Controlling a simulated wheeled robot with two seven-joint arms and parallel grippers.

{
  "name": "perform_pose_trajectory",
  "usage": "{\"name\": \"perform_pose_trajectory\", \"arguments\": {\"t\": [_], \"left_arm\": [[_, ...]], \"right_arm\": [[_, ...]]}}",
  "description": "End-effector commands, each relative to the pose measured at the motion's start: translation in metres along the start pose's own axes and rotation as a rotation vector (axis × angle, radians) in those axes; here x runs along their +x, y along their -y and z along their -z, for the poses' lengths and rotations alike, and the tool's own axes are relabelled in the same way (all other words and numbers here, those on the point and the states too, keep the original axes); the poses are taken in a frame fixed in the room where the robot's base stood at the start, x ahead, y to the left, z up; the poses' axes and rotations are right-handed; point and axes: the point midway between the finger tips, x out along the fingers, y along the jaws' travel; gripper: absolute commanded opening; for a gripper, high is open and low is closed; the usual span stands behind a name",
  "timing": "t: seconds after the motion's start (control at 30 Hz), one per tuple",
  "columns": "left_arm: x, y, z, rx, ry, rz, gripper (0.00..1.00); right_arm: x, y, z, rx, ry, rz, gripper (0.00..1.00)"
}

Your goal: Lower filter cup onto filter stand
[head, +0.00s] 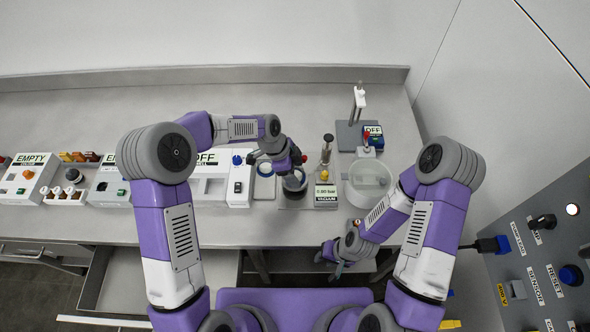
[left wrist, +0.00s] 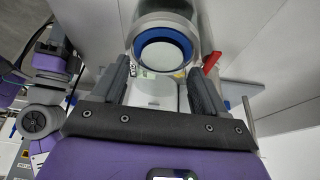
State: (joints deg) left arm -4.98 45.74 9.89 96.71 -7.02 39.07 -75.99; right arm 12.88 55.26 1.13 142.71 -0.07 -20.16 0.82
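The filter cup (head: 294,184) is a dark-looking round cup at the middle of the bench in the head view. In the left wrist view the cup (left wrist: 165,45) is a clear cylinder with a blue ring and pale centre, between the fingertips. My left gripper (head: 291,164) is shut on it, with a finger on each side. The filter stand (head: 291,203) seems to be the grey base below the cup; the gap between them is hidden. My right gripper (head: 328,267) hangs apart from them in front of the bench edge, with its fingers spread and empty.
A vacuum display box (head: 326,195) stands just right of the cup. A clear round vessel (head: 368,182) and a stand with a post (head: 357,110) are farther right. The back of the bench is clear.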

Motion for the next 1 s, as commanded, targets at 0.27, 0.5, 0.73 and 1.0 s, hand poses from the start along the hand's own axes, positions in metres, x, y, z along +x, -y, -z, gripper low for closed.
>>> {"name": "perform_pose_trajectory", "arguments": {"t": [0.27, 0.5, 0.73, 1.0], "left_arm": [[0.0, 0.0, 0.0, 0.0, 0.0, 0.0, 0.85], [-0.024, 0.001, 0.0, 0.0, -0.001, 0.005, 0.85], [-0.062, 0.001, 0.0, 0.0, -0.001, 0.004, 0.85], [-0.076, 0.0, 0.0, 0.0, 0.0, 0.0, 0.85]], "right_arm": [[0.0, 0.0, 0.0, 0.0, 0.0, 0.0, 0.35], [0.0, 0.0, 0.0, 0.0, 0.0, 0.0, 0.35], [0.0, 0.0, 0.0, 0.0, 0.0, 0.0, 0.35], [-0.001, 0.0, 0.0, 0.0, 0.0, 0.0, 0.35]]}}
